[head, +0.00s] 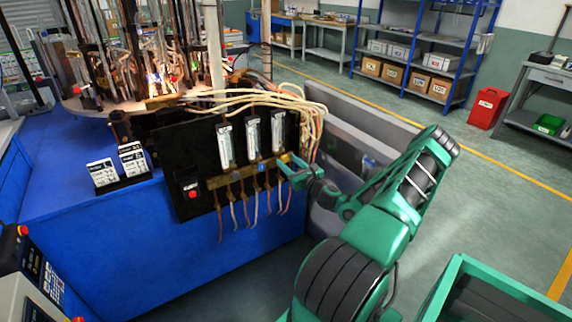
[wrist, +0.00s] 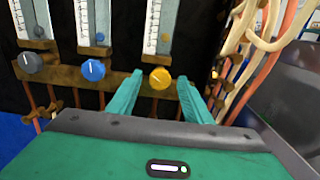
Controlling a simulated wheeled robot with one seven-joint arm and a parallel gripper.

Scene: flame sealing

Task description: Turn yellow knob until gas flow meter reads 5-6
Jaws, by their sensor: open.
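The yellow knob (wrist: 160,78) sits on the brass manifold below the rightmost flow meter in the wrist view. It has a small pale mark on its face. My gripper (wrist: 162,80) is open, with one green finger on each side of the yellow knob; I cannot tell whether either finger touches it. In the head view my gripper (head: 290,166) is at the right end of the manifold. The gas flow meter (wrist: 159,27) above the knob is a white scaled tube, cut off at the top; its reading is too small to tell.
A blue knob (wrist: 93,70) and a grey knob (wrist: 29,62) sit left of the yellow one under their own meters. Cream hoses (wrist: 265,30) hang close on the right. Copper tubes (head: 243,205) hang below the manifold. The black panel (head: 185,150) stands behind.

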